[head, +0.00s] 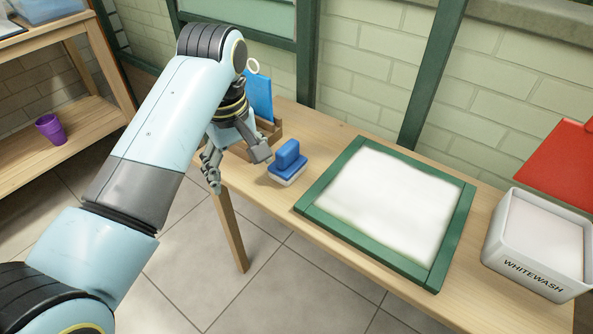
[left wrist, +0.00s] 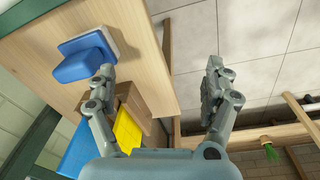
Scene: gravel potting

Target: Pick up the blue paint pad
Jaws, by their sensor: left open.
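The blue paint pad (head: 287,164) has a blue handle and a pale pad underneath. It lies on the wooden table near its left end, beside the green-framed white panel. It also shows in the left wrist view (left wrist: 84,60) at the upper left. My left gripper (head: 238,172) is open and empty, just left of the pad at the table's left end. In the left wrist view my left gripper (left wrist: 158,80) has one finger close to the pad's handle and the other out past the table edge. My right gripper is not in view.
A green-framed white panel (head: 330,158) covers the table's middle. A white tub marked WHITEWASH (head: 520,262) stands at right. A wooden holder (head: 272,131) with a blue item (head: 259,94) is behind my left gripper. A purple pot (head: 50,129) sits on the left shelf.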

